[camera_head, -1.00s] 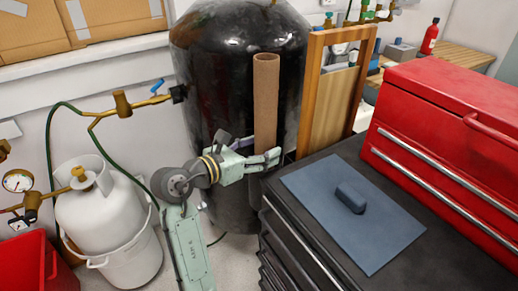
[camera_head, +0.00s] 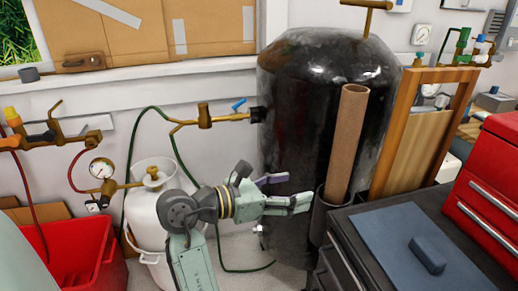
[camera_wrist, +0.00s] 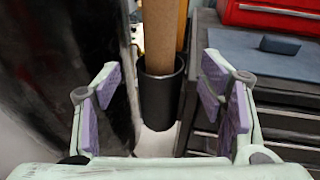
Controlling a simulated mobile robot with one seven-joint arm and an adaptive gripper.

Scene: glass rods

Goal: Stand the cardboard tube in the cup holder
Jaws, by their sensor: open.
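The cardboard tube (camera_head: 348,142) is a long brown cylinder. Its lower end is inside the black cup holder (camera_head: 319,219), fixed beside the dark tool cabinet; in the head view it leans slightly. In the wrist view the tube (camera_wrist: 160,35) rises out of the cup holder (camera_wrist: 161,97), ahead of my gripper and between its fingers in the picture. My gripper (camera_head: 290,191) is open and empty, to the left of the tube and apart from it. It also shows in the wrist view (camera_wrist: 163,98). The tube's bottom end is hidden by the cup.
A big black tank (camera_head: 300,125) stands behind my gripper and the tube. A wooden frame (camera_head: 425,130) leans right of the tube. The cabinet top holds a blue mat (camera_head: 385,238) with a dark blue block (camera_head: 427,254). A white gas bottle (camera_head: 152,205) and red bin (camera_head: 90,250) are left.

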